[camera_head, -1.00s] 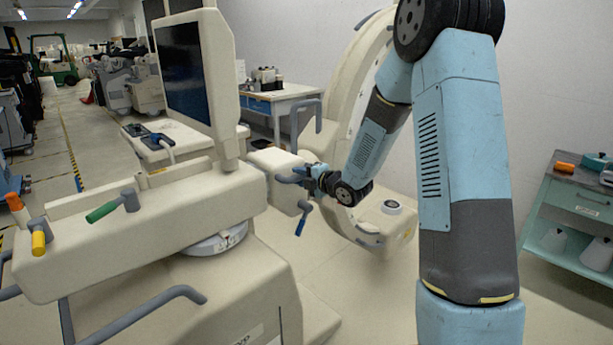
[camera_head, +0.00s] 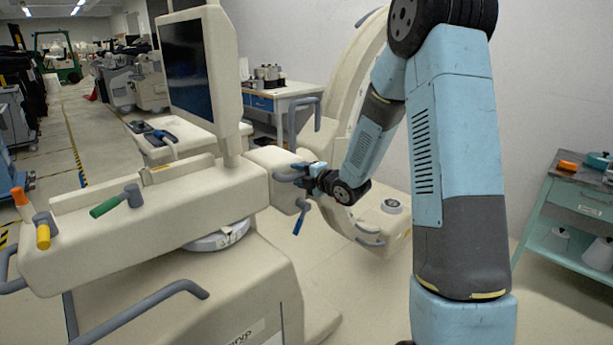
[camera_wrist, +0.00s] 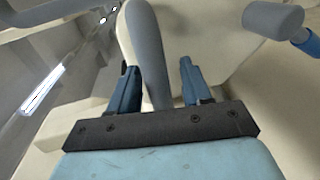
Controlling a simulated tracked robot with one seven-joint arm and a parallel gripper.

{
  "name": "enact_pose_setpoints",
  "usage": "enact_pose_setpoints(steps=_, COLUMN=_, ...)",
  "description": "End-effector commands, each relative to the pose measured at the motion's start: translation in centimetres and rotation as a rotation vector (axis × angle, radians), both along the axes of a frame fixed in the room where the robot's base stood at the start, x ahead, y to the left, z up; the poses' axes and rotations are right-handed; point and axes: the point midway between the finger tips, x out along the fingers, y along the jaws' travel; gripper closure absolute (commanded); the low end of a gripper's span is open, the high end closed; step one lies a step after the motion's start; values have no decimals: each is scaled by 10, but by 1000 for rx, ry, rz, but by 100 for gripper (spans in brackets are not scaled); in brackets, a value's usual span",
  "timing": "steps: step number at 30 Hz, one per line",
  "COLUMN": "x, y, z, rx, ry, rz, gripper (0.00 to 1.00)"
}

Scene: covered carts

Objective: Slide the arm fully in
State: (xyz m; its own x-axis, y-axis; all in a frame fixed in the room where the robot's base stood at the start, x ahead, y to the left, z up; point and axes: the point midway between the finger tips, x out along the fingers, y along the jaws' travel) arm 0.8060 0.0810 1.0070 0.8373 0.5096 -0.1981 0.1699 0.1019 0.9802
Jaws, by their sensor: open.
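The cream cart (camera_head: 200,285) carries a horizontal arm, whose cream end block (camera_head: 270,160) has a grey handle (camera_head: 289,177) on its side. The handle also shows in the wrist view (camera_wrist: 148,45) as a grey bar running between my fingers. My gripper (camera_head: 305,172) is at this handle, and in the wrist view its blue fingers (camera_wrist: 155,88) are apart, one on each side of the bar, with gaps visible. A lever with a blue grip (camera_head: 299,219) hangs below the block. The large cream C-shaped part (camera_head: 345,85) stands behind. My forearm and wrist hide part of it.
A monitor (camera_head: 187,70) stands on the cart. Levers with green (camera_head: 107,206) and yellow (camera_head: 43,236) grips are at its near left. A green shelf cart (camera_head: 575,215) stands at the right. A workbench (camera_head: 285,95) is behind. Floor right of the cart is clear.

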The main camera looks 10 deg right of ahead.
Motion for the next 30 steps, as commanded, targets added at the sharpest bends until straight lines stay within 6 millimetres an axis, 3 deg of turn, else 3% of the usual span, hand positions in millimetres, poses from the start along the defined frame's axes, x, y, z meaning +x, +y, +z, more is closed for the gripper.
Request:
enact_pose_setpoints(steps=11, x=-12, y=-9, z=4, rx=0, ry=-2, rz=-2, gripper=52)
enact_pose_setpoints(steps=30, x=-71, y=-45, z=17, rx=0, ry=-1, rz=-3, gripper=52)
